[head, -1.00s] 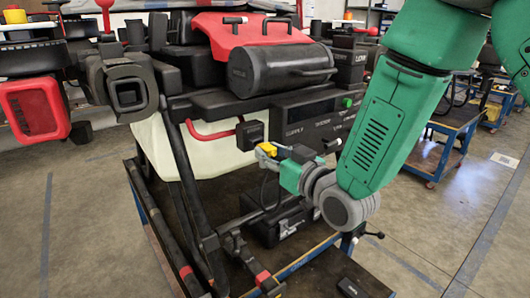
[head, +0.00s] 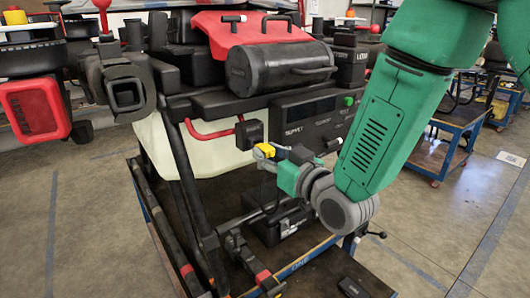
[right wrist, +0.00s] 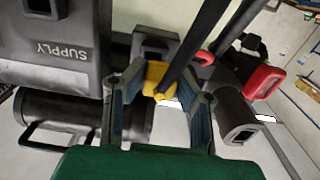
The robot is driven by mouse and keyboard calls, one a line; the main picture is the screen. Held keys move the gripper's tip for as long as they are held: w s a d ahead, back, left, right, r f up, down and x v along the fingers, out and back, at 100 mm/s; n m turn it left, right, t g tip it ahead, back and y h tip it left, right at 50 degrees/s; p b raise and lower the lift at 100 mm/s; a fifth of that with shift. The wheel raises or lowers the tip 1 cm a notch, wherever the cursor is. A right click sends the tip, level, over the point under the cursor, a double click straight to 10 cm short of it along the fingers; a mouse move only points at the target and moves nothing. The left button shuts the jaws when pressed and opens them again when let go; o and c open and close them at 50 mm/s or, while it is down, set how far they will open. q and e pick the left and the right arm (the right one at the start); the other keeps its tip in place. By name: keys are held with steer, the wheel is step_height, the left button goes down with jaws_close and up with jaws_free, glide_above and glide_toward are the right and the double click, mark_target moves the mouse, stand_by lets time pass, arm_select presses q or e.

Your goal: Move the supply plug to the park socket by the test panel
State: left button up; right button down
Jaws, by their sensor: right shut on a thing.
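The yellow supply plug (head: 265,150) is in the jaws of my right gripper (head: 271,156), in front of the test panel (head: 312,122). In the right wrist view the yellow plug (right wrist: 157,77) sits between the two fingers (right wrist: 158,98), and a dark cable (right wrist: 197,38) crosses in front of it toward the top. A black box (head: 249,133) is just behind and above the plug; I cannot tell whether it is the park socket or whether the plug touches it. The panel's SUPPLY lettering (right wrist: 62,51) shows in the right wrist view. My left gripper is not in view.
A pale tank (head: 190,150) and dark frame tubes (head: 185,180) are left of the gripper. A black case (head: 283,224) stands below. Open floor (head: 435,225) lies to the right.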

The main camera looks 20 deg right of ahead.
steer(key=shift+d, duration=0.15)
steer(key=shift+w+a, duration=0.3)
steer(key=shift+a, duration=0.6)
steer(key=shift+w+d, duration=0.35)
steer(key=shift+d, duration=0.2)
steer(key=shift+s, duration=0.1)
steer(key=shift+s+a, duration=0.15)
steer(key=shift+a, duration=0.3)
steer(key=shift+w+d+f, duration=0.1)
steer(key=shift+w+d, duration=0.15)
steer(key=shift+d, duration=0.6)
steer(key=shift+w+a, duration=0.3)
steer(key=shift+w, duration=0.35)
stand_by(0.6)
